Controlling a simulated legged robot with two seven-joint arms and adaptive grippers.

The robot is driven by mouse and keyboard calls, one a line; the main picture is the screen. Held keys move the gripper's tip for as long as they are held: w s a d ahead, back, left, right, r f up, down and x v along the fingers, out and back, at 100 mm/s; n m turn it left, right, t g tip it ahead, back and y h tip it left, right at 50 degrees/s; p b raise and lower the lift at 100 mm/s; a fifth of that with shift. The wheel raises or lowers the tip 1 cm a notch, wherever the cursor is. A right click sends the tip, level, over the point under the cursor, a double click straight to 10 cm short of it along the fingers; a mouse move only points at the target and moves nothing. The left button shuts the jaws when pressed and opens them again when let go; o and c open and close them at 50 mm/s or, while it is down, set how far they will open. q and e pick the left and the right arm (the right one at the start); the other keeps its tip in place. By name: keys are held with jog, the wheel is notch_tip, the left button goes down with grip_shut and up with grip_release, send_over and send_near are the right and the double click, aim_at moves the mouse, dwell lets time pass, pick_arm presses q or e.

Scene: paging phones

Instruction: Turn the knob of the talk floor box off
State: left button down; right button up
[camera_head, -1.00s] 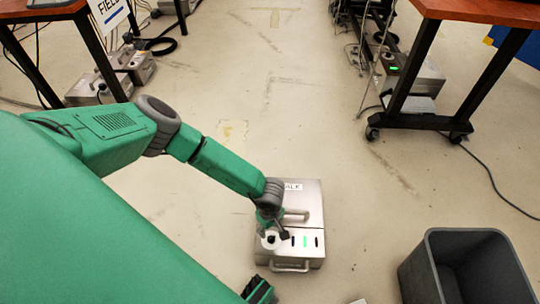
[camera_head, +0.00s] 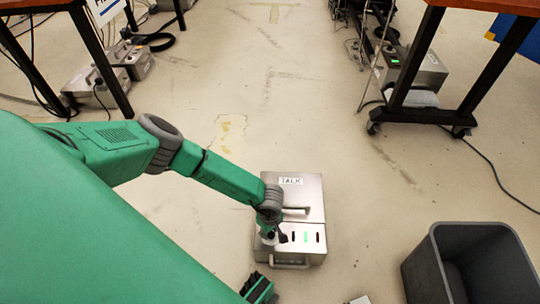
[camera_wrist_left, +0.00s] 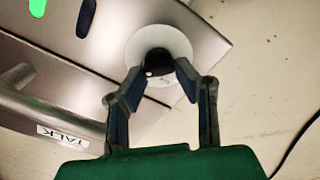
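The talk floor box (camera_head: 310,208) is a silver metal case on the floor, with a TALK label, handles and a panel with a lit green indicator and dark slots. The black knob (camera_wrist_left: 158,62) sits on a round white dial at one end of that panel in the left wrist view. My left gripper (camera_wrist_left: 160,70) has a finger on either side of the knob, with the tips at or very near its sides; contact is not clear. In the head view my left gripper (camera_head: 270,236) covers the knob.
A grey bin (camera_head: 470,262) stands right of the box. A wheeled desk (camera_head: 425,118) is at upper right with another box (camera_head: 412,68) near it. More metal boxes (camera_head: 97,82) are at upper left under a desk. The floor between is clear.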

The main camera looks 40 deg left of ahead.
dwell(0.3)
pick_arm(q)
jog(key=shift+w+n, duration=0.1)
jog(key=shift+n, duration=0.3)
jog(key=n, duration=0.6)
jog(key=n+p, duration=0.1)
jog(key=shift+s+d+n, duration=0.1)
jog(key=shift+s+n, duration=0.15)
jog(key=shift+n, duration=0.15)
jog(key=n+p, duration=0.1)
jog(key=n, duration=0.4)
jog(key=shift+d, duration=0.1)
jog(key=shift+d+n+p, duration=0.1)
jog(key=shift+n+p, duration=0.4)
jog(key=shift+n, duration=1.6)
jog(key=c, duration=1.2)
grip_release()
